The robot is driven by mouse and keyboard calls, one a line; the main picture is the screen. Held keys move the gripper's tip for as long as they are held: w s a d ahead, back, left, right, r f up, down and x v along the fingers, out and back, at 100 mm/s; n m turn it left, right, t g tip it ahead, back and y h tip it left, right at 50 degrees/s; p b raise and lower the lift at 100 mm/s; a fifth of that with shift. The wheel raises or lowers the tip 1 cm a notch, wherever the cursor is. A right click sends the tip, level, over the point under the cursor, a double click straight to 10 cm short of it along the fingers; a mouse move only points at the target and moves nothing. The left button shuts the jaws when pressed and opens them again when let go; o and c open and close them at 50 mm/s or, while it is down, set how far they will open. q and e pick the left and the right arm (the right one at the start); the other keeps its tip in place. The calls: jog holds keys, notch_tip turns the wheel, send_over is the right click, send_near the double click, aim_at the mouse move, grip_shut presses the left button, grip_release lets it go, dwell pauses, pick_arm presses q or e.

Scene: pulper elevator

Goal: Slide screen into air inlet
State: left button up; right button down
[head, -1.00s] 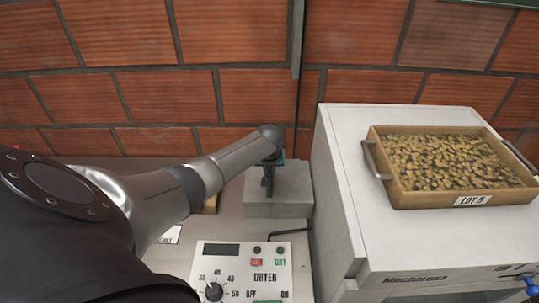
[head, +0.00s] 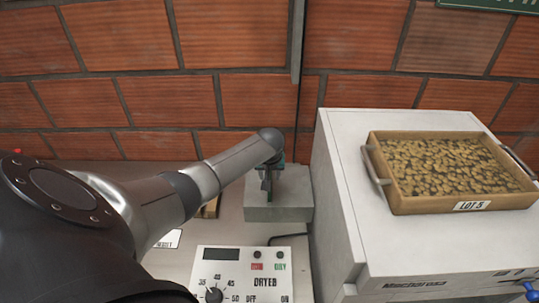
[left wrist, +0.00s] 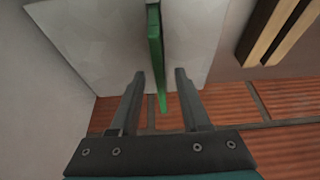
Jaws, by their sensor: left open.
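My left gripper (head: 268,192) is over the grey block (head: 292,213), which I take to be the air inlet; its opening cannot be made out. In the left wrist view my left gripper (left wrist: 160,74) is open, with a finger on each side of a thin green strip. This strip looks like the screen (left wrist: 155,35) seen edge-on, standing at the pale block face (left wrist: 105,40). Gaps show between the strip and both fingers. How deep the screen sits in the block is hidden. My right gripper is not in view.
A dryer control panel (head: 240,272) is in front of the block. A white machine (head: 340,165) stands close on the right, with a wooden tray of beans (head: 470,207) on top. A brick wall (head: 260,100) is behind. Wooden slats (left wrist: 280,30) show in the wrist view.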

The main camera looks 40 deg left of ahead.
pick_arm(q)
jog(key=p+v, duration=0.2)
jog(key=v, duration=1.1)
jog(key=shift+r, duration=0.3)
jog(key=shift+d, duration=0.1)
